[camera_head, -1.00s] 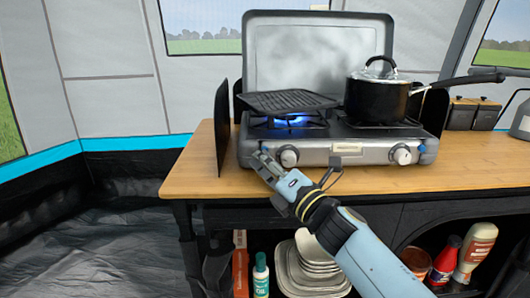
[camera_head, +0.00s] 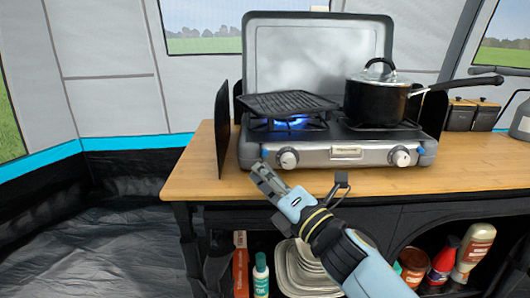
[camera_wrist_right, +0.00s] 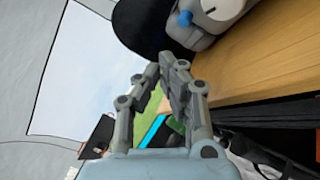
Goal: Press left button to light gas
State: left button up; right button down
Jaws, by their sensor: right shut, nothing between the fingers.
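The grey two-burner gas stove (camera_head: 340,155) stands on the wooden table with its lid raised. A blue flame (camera_head: 292,122) burns under the black griddle (camera_head: 288,102) on the left burner. The left knob (camera_head: 288,159) is on the stove's front. In the right wrist view the left blue button (camera_wrist_right: 185,18) shows beside that knob (camera_wrist_right: 222,8). My right gripper (camera_head: 258,168) is shut and empty, in front of and below the stove's left front corner, apart from the button. Its fingers (camera_wrist_right: 170,62) also show in the right wrist view. My left gripper is out of view.
A black lidded pot (camera_head: 377,98) sits on the right burner, its handle reaching right. A dark upright panel (camera_head: 222,130) stands left of the stove. The table (camera_head: 200,175) has a clear strip along its front edge. Bottles and stacked dishes (camera_head: 300,268) fill the shelf below.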

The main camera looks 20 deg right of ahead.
jog(key=shift+s+a, duration=0.15)
jog(key=shift+s, duration=0.4)
jog(key=shift+s+a, duration=0.15)
jog(key=shift+s, duration=0.35)
jog(key=shift+f, duration=0.15)
jog(key=s+d+f+m+g+h, duration=0.2)
jog(key=s+d+f+m+g, duration=0.15)
jog(key=s+f, duration=0.6)
jog(key=s+d+f+m+g+h, duration=0.25)
jog(key=s+f+m, duration=0.25)
jog(key=f, duration=1)
jog(key=s+d+f+m+g+h, duration=0.25)
jog(key=s+d+f+m, duration=0.35)
jog(key=f, duration=0.7)
jog(key=s+d+f+m+g, duration=0.1)
jog(key=s+f+m+g, duration=0.2)
jog(key=s, duration=0.7)
jog(key=s+d+f+m+g, duration=0.1)
jog(key=s+f+m+g, duration=0.2)
jog(key=s, duration=0.8)
jog(key=s+d+f+m+g, duration=0.1)
jog(key=s+f+m+g, duration=0.3)
jog(key=s+f+m, duration=0.3)
jog(key=s, duration=0.3)
jog(key=shift+s+d+h, duration=0.3)
jog(key=shift+d+h, duration=0.05)
jog(key=shift+h, duration=0.05)
